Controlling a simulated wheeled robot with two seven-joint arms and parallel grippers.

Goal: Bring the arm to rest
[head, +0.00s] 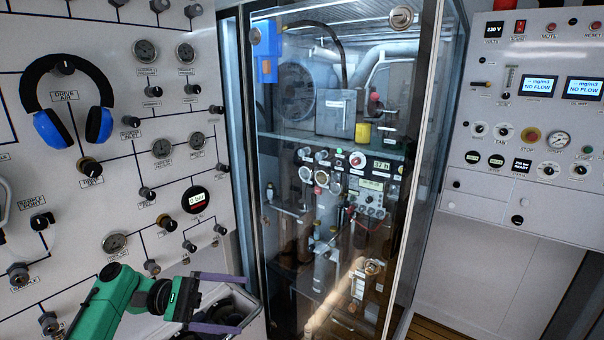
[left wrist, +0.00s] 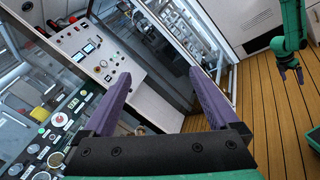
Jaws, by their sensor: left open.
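My left arm, green with a black wrist, comes in at the bottom left of the head view. Its gripper (head: 245,304) has two purple fingers spread well apart, with nothing held between them. It hangs in front of the lower part of the white valve panel (head: 105,190), pointing right. In the left wrist view the same open gripper (left wrist: 158,73) points towards a console, with no object between the fingers. My right arm, also green, shows at the top right of that view, its gripper (left wrist: 288,73) hanging over the wooden floor, too small to judge.
A glass-fronted cabinet (head: 330,130) with gauges and pipes stands in the middle. Blue headphones (head: 65,107) hang on the valve panel. A grey open bin (head: 250,298) lies behind the left gripper. A control console (head: 530,120) is at right.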

